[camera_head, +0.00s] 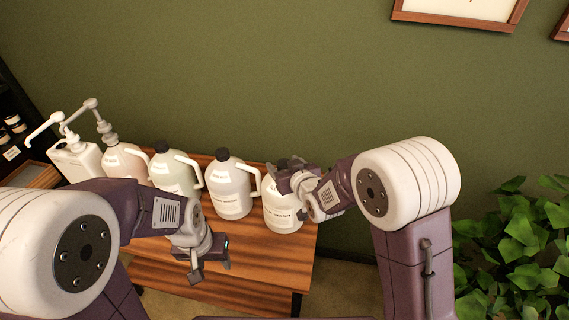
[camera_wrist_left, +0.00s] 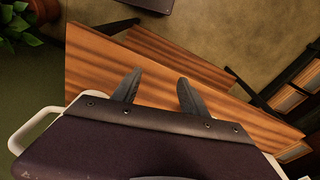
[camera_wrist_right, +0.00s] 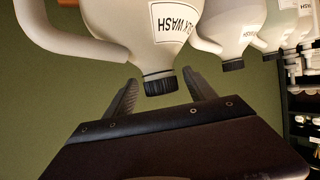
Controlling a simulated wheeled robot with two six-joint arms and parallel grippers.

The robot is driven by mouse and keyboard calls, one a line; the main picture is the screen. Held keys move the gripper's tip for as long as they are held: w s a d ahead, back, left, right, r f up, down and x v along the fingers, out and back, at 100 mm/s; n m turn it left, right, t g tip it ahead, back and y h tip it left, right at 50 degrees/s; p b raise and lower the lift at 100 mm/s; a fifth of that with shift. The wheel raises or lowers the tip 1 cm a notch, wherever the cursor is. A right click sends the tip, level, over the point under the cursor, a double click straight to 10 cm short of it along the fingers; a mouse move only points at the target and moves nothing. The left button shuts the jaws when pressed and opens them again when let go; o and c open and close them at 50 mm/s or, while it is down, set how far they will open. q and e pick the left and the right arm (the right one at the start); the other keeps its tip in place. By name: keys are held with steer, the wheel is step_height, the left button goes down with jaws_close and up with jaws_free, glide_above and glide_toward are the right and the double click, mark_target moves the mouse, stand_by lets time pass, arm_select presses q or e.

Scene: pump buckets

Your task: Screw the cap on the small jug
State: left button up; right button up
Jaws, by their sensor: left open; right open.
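The small jug (camera_head: 284,214), white with a printed label, stands upright at the right end of the row; its top is partly hidden by my right gripper (camera_head: 290,166) in the head view. In the right wrist view the jug (camera_wrist_right: 120,22) appears upside down. Its black ribbed cap (camera_wrist_right: 160,84) sits at the neck, between the two open fingers, with a gap on each side. I cannot tell how tight the cap is. My left gripper (camera_head: 203,262) is open and empty, above the table's front edge; the left wrist view shows only bare wood between its fingers.
Two capped jugs (camera_head: 233,190) (camera_head: 172,172) stand left of the small jug. Pump bottles (camera_head: 78,162) stand at the far left. The wooden table (camera_head: 270,262) is bare in front of the jugs. A leafy plant (camera_head: 515,240) is at the right, a green wall behind.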

arm_select(q)
steer(key=shift+a, duration=0.1)
arm_select(e)
steer(key=shift+a, duration=0.1)
steer(key=shift+c, duration=0.5)
jaws_close()
arm_select(q)
step_height(320, 180, up, 21)
steer(key=m+t+h, duration=0.1)
steer(key=m+h, duration=0.3)
steer(key=m, duration=0.8)
glide_above(283, 164)
steer(key=s+a, duration=0.3)
steer(key=a, duration=0.1)
steer(key=shift+y, duration=0.3)
steer(key=x, duration=1.1)
steer(key=shift+w+r, duration=0.15)
steer(key=shift+w, duration=0.2)
steer(key=shift+c, duration=0.4)
